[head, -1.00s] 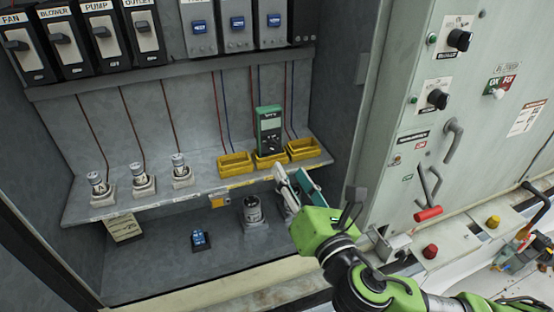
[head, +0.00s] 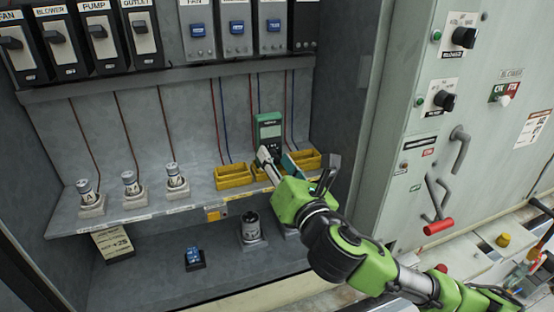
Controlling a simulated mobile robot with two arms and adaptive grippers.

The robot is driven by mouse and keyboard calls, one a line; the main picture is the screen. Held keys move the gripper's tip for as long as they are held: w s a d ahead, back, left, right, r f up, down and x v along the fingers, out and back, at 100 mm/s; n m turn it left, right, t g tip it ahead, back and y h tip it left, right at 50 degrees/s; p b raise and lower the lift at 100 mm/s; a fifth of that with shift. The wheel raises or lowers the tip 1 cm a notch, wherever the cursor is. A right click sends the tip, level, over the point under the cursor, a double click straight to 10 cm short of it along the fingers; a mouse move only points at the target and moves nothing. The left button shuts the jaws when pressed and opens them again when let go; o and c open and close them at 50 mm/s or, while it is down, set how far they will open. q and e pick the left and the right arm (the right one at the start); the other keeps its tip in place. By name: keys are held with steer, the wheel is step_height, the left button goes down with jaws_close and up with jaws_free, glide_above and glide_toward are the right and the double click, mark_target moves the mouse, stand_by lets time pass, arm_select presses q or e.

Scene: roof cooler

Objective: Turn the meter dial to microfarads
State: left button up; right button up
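The meter (head: 269,128), green with a grey screen at its top, stands upright at the back of the shelf, in or behind the middle yellow bin. Its lower part, where the dial sits, is largely hidden by my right gripper (head: 276,160). The gripper's fingers, one pale and one teal, are spread apart and point up at the meter's lower front. I cannot tell whether they touch the dial. The dial's setting is too small to read. My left gripper is not in view.
Yellow bins (head: 233,176) sit on the shelf beside the meter. Several cylindrical parts on grey bases (head: 177,187) stand on the shelf's left half. A dark cylinder (head: 251,226) stands below. The cabinet door (head: 400,190) with knobs and a red-handled lever (head: 438,227) is at right.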

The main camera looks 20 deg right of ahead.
jaws_close()
